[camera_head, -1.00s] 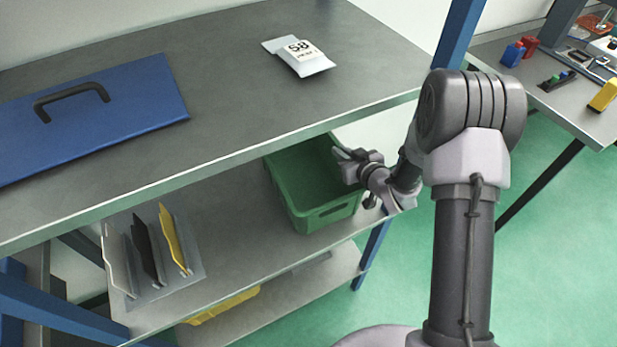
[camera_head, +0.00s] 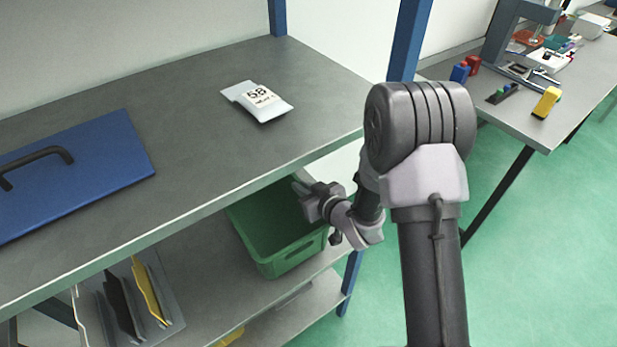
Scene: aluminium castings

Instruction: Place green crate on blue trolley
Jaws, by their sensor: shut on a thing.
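The green crate (camera_head: 285,262) is an open-topped box on the middle shelf (camera_head: 207,261) of the rack, under the top shelf's front edge. Its back part is hidden by the top shelf. My gripper (camera_head: 301,184) is at the crate's right upper rim and is shut on it. The fingertips are small and partly hidden here. The crate is upright; whether it touches the shelf I cannot tell. No blue trolley can be made out in view.
The top shelf (camera_head: 200,165) carries a blue panel with a black handle (camera_head: 85,175) and a white packet marked 58 (camera_head: 257,102). File dividers (camera_head: 140,290) stand left of the crate. A blue post (camera_head: 350,282) is close right. Green floor (camera_head: 520,270) is free at right.

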